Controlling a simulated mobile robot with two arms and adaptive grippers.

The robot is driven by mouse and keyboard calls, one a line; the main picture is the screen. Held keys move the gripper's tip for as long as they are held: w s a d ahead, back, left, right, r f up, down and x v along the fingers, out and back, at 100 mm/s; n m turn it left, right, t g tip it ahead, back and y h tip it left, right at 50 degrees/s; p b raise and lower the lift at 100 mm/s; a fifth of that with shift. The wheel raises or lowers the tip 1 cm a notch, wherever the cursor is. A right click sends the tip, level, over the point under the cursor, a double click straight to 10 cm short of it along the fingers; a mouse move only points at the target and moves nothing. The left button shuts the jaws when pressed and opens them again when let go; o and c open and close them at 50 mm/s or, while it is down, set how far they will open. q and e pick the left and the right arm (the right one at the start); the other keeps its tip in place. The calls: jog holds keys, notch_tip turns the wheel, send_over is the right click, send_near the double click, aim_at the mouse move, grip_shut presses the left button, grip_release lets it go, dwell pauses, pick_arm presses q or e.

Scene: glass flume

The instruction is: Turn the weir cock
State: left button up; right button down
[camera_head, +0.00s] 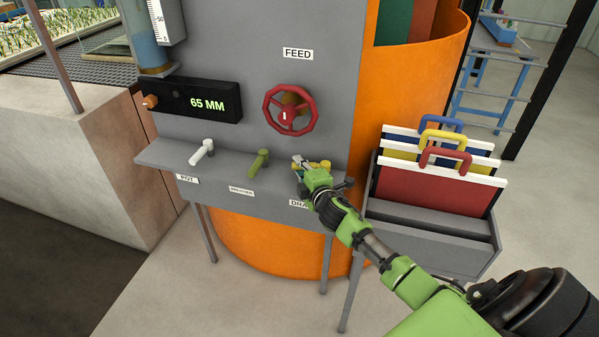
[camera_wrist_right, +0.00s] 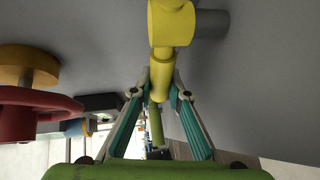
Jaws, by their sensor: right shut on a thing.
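My right gripper (camera_head: 306,169) reaches in from the lower right to the right end of the grey ledge. It is shut on the handle of a yellow cock (camera_head: 324,165). In the right wrist view, the cock's yellow handle (camera_wrist_right: 160,84) stands between the two teal-padded fingers (camera_wrist_right: 161,94). An olive-green cock (camera_head: 259,162) and a white cock (camera_head: 202,151) stand to its left on the same ledge. The label under the yellow cock is partly covered by my gripper and starts with "DRA". I cannot read which cock is the weir cock. My left gripper is not in view.
A red handwheel (camera_head: 290,110) under a FEED label sits above the ledge (camera_head: 224,181). A display (camera_head: 206,102) reads 65 MM. A grey rack (camera_head: 428,220) with coloured handled boards stands close on the right, beside my arm. An orange tank (camera_head: 413,88) is behind.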

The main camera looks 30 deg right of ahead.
jog(key=h, duration=0.1)
jog(key=m+b, duration=0.1)
jog(key=w+h+b, duration=0.1)
jog(key=shift+d+f+m+g+h, duration=0.25)
jog(key=shift+d+m+g+h, duration=0.05)
jog(key=shift+d+m+g, duration=0.1)
jog(key=shift+w+d+r+m+g+h+b, duration=0.2)
jog(key=shift+d+m+g+h+b, duration=0.15)
jog(key=shift+m+h+b, duration=0.3)
jog(key=c, duration=1.9)
grip_release()
jog(key=v, duration=1.2)
